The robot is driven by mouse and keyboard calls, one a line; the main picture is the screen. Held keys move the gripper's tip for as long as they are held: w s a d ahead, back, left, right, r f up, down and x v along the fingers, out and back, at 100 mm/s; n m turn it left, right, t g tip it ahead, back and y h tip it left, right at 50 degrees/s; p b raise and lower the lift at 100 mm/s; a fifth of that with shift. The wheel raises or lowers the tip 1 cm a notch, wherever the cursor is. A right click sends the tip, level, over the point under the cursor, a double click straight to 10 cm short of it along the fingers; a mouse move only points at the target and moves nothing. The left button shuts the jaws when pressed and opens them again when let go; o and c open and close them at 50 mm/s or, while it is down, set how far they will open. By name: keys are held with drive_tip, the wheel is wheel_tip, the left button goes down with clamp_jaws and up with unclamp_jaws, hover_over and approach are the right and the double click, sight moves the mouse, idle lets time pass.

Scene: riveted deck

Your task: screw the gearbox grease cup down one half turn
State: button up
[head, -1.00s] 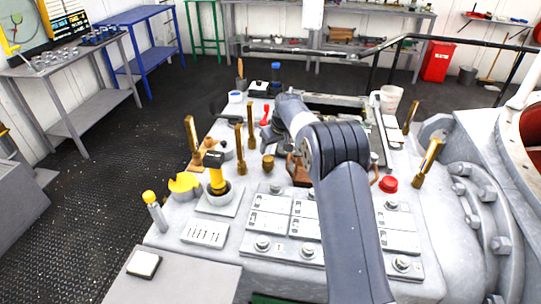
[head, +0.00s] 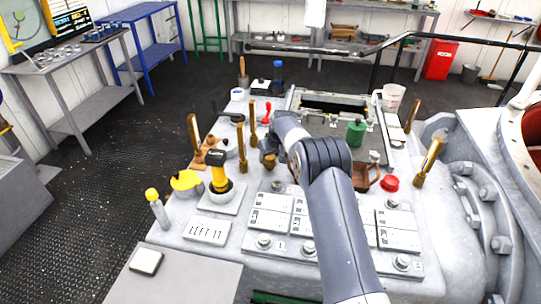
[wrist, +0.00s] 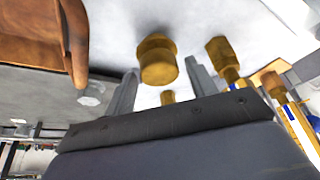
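The small brass grease cup (head: 269,158) stands on the pale grey gearbox top, just left of my arm's end and partly hidden by it. In the wrist view the brass cup (wrist: 158,62) shows as a round knob with a narrower cap. My gripper (wrist: 160,68) is open, with one grey finger on each side of the cup. In the head view my wrist hides the fingers.
Brass levers (head: 242,150) stand left of the cup. Label plates (head: 270,215) lie in front.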

drive_tip(key=c, duration=0.8)
drive_tip(key=shift+o, duration=0.2)
drive_tip(key=shift+m, duration=0.3)
drive_tip(key=shift+a+m+h+b, duration=0.1)
drive_tip(key=shift+m+h+b, duration=0.3)
drive_tip(key=shift+m, duration=0.4)
drive_tip(key=m+h, duration=0.1)
drive_tip(key=m, duration=0.1)
drive_tip(key=m+b, duration=0.1)
drive_tip(key=m, duration=0.1)
drive_tip(key=shift+a+t+h, duration=0.1)
drive_tip(key=shift+t+h, duration=0.2)
drive_tip(key=shift+h, duration=0.1)
drive_tip(key=m+h, duration=0.1)
drive_tip(key=m, duration=0.2)
drive_tip(key=m+h, duration=0.1)
drive_tip(key=m, duration=0.2)
drive_tip(key=shift+a+r, duration=0.1)
drive_tip(key=o, duration=1)
